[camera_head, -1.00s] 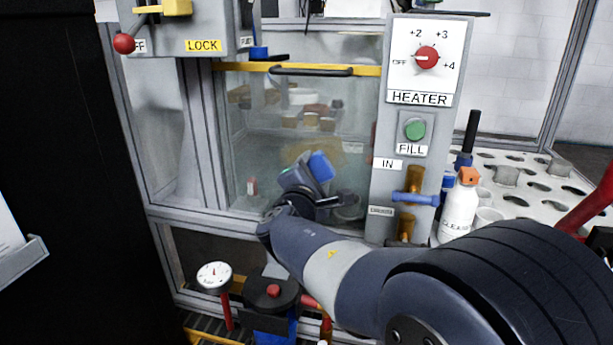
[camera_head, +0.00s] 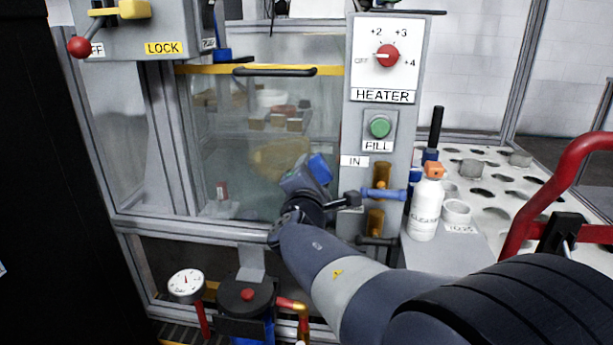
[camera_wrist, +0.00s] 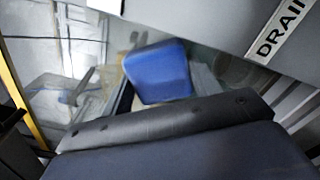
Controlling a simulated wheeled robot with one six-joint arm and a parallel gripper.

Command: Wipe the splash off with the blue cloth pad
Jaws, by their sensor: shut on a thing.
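The blue cloth pad (camera_head: 320,168) is held at the end of my arm, in front of the clear window panel (camera_head: 225,130). It also shows large in the wrist view (camera_wrist: 158,72). My gripper (camera_head: 306,182) is shut on the pad. A yellowish-brown smear, seemingly the splash (camera_head: 272,158), shows on the panel just left of the pad, partly hidden by the pad and gripper. I cannot tell whether the pad touches the panel.
The grey heater column (camera_head: 355,125) stands close right of the gripper, with a blue-handled valve (camera_head: 383,194) sticking out. A white bottle (camera_head: 426,205) stands further right by a holed white rack (camera_head: 490,215). A black handle (camera_head: 275,71) crosses the window top. A gauge (camera_head: 186,285) is below left.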

